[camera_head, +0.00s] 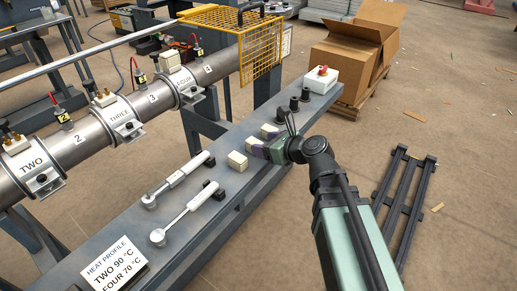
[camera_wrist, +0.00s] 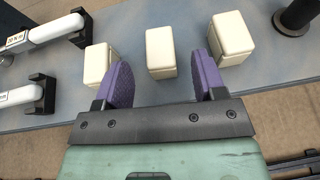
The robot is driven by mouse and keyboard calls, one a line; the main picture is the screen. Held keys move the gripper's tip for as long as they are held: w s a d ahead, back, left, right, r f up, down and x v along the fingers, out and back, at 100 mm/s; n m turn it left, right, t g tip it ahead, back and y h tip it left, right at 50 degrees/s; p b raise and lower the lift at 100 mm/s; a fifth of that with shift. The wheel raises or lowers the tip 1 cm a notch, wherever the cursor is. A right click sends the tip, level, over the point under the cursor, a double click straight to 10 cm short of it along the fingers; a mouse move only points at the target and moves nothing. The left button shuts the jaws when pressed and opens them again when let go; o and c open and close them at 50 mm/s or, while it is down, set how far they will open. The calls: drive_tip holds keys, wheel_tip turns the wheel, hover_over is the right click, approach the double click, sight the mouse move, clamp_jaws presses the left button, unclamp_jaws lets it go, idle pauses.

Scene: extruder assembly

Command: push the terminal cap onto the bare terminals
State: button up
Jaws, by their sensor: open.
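Several cream terminal caps are in view. In the wrist view, three stand in a row on the bench: a left cap (camera_wrist: 100,62), a middle cap (camera_wrist: 161,50) and a right cap (camera_wrist: 231,37). My gripper (camera_wrist: 162,66) is open, its purple fingers on either side of the middle cap's near end; I cannot tell whether they touch it. In the head view my gripper (camera_head: 262,150) partly hides the caps; the nearest cap (camera_head: 237,161) is clear. Bare brass terminals (camera_head: 103,97) show on band THREE and more terminals (camera_head: 14,138) on band TWO. Band FOUR carries a cap (camera_head: 170,61).
Two white-handled tools (camera_head: 180,180) lie on black rests along the bench (camera_head: 215,235). Black knobs (camera_head: 294,104) and a red-button box (camera_head: 321,79) stand at its far end. A yellow cage (camera_head: 262,45) covers part of the barrel (camera_head: 75,145). A heat-profile card (camera_head: 113,266) lies nearby.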

sight(254, 141)
drive_tip(key=b+x, duration=0.2)
drive_tip(key=x, duration=0.3)
drive_tip(key=shift+f, duration=0.1)
drive_tip(key=c, duration=1)
wheel_tip(254, 141, up, 20)
drive_tip(key=p, duration=2)
drive_tip(key=shift+o, duration=1.4)
drive_tip(key=c, duration=0.3)
